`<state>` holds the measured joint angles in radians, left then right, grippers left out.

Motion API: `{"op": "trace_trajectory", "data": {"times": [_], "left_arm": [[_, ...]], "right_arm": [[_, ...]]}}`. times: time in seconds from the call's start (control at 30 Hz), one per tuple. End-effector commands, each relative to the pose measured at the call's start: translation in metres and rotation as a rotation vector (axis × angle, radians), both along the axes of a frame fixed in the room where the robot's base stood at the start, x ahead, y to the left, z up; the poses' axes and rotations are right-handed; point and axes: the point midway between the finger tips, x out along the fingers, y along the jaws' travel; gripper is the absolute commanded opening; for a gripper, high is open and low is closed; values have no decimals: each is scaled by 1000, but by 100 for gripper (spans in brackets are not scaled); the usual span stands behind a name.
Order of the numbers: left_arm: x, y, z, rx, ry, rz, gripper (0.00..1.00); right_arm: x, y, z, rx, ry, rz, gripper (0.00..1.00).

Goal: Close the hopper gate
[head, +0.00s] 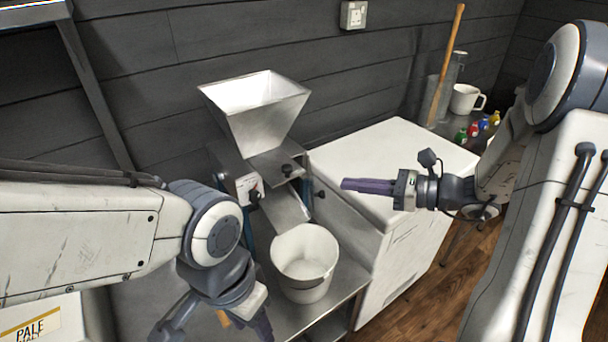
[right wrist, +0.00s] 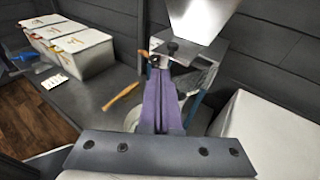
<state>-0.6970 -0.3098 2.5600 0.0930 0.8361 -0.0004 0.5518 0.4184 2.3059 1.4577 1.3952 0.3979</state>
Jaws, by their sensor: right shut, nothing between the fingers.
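A steel mill with a square funnel hopper (head: 255,108) stands against the back wall. Under the funnel, a flat gate plate (head: 274,163) with a black knob (head: 287,170) sticks out toward the front right. The knob also shows in the right wrist view (right wrist: 172,47), just beyond my fingertips. A sloping chute (head: 284,205) lies below the gate, over a white bucket (head: 304,262). My right gripper (head: 344,186) is shut and empty, right of the knob and apart from it in the head view. My left gripper (head: 214,330) has its fingers spread low in front; its tips are cut off.
A white chest (head: 400,165) stands right of the mill. A jug (head: 466,98) and small coloured bottles (head: 474,129) are behind it. In the right wrist view, a wooden handle (right wrist: 122,98) and several lidded white bins (right wrist: 85,50) lie on the left.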

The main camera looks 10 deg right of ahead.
Motion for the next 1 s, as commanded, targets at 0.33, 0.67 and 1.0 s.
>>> {"op": "trace_trajectory", "data": {"times": [0.33, 0.67, 1.0], "left_arm": [[0, 0, 2, 0, 0, 0, 50], [0, 0, 9, 0, 0, 0, 50], [0, 0, 15, 0, 0, 0, 50]], "right_arm": [[25, 7, -4, 44, 7, -71, 0], [63, 65, -16, 42, 8, -68, 0], [85, 95, -23, 41, 5, -73, 0]]}}
